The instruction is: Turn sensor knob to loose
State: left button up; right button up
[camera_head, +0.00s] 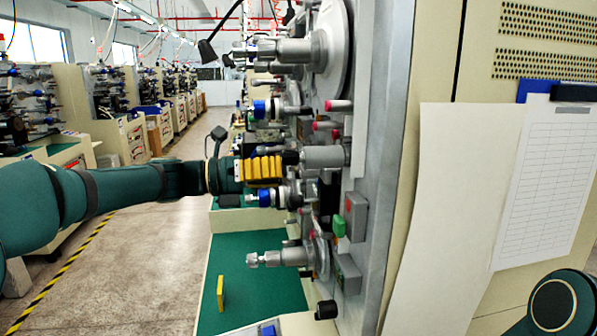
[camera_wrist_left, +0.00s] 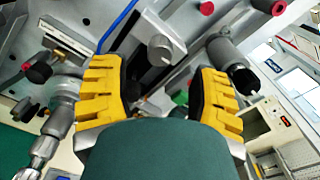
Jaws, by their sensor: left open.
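My left gripper (camera_head: 265,168) reaches in from the left toward the machine's upright panel (camera_head: 375,150), its yellow fingers level with a grey cylinder (camera_head: 325,157). In the left wrist view the two yellow fingers (camera_wrist_left: 157,95) are wide apart with nothing held between them. A grey round knob (camera_wrist_left: 162,50) on a dark slotted block shows beyond the fingertips, between them and apart from both. It looks like the sensor knob, but I see no label. I cannot make it out in the head view. My right gripper is out of view.
Spindles and rollers (camera_head: 285,52) stick out of the panel above and below my left gripper. A green button (camera_head: 338,226) sits lower down. Open floor (camera_head: 150,260) lies to the left.

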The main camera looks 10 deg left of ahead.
pick_arm(q)
jog(key=v, duration=0.6)
jog(key=shift+a, duration=0.4)
